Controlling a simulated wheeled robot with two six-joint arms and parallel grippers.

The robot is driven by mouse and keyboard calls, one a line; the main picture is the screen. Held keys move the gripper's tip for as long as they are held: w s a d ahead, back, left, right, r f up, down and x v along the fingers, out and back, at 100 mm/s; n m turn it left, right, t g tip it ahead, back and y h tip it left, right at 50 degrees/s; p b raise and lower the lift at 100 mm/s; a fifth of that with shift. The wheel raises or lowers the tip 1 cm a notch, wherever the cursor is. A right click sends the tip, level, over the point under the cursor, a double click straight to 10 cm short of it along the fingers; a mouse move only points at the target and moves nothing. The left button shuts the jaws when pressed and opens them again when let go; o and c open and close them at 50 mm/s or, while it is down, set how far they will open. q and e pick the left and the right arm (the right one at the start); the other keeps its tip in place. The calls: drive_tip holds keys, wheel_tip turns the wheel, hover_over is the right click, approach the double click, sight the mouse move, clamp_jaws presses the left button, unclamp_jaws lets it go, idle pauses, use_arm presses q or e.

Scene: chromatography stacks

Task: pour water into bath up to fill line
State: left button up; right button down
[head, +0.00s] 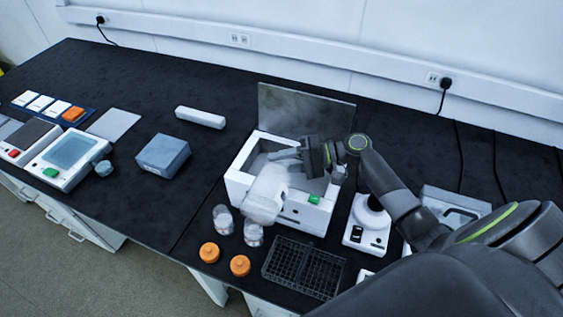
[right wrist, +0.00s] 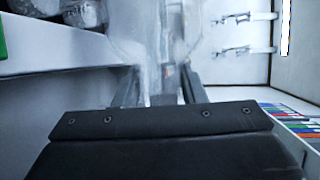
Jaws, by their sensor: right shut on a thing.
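The bath (head: 232,186) is a white open-topped box with a grey inside, a green button on its front and a grey lid (head: 305,118) raised behind it. My right gripper (head: 297,156) is over the bath, shut on a translucent pitcher (head: 266,194). The pitcher looks tilted and overlaps the bath's front left rim. In the right wrist view the pitcher (right wrist: 155,35) is blurred between the fingers (right wrist: 162,88). I cannot make out the water level, the fill line or a falling stream. My left gripper is out of view.
Two clear jars (head: 253,234) and two orange caps (head: 240,265) stand in front of the bath, beside a black rack (head: 303,268). A white device (head: 368,226) stands close on the right. A grey-blue box (head: 163,155) and a white bar (head: 200,117) lie left, with clear bench between.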

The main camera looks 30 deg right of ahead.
drive_tip(key=shift+w+f+m+b, duration=0.1)
drive_tip(key=shift+f+m+b, duration=0.2)
drive_tip(key=shift+b, duration=0.45)
idle(2.7)
drive_tip(key=shift+r, duration=0.1)
idle(1.6)
wheel_tip(320, 180, up, 2)
drive_tip(key=shift+a+r+n+p, duration=0.15)
drive_tip(key=shift+n+p, duration=0.45)
drive_tip(key=shift+p, duration=0.4)
drive_tip(key=shift+s+a+r+n+h+p, duration=0.1)
drive_tip(key=shift+s+r+n+h+p, duration=0.2)
drive_tip(key=shift+r+h, duration=0.1)
drive_tip(key=shift+n+h, duration=0.6)
drive_tip(key=shift+n, duration=0.3)
drive_tip(key=r+p, duration=0.1)
drive_tip(key=r, duration=0.1)
drive_tip(key=r+p, duration=0.2)
drive_tip(key=shift+s+a+r+p, duration=0.1)
drive_tip(key=shift+s+a+p, duration=0.1)
drive_tip(key=shift+p, duration=0.1)
drive_tip(key=shift+a+r+n+t+p, duration=0.1)
drive_tip(key=shift+r+n+t+p, duration=0.2)
drive_tip(key=shift+r+t+p, duration=0.15)
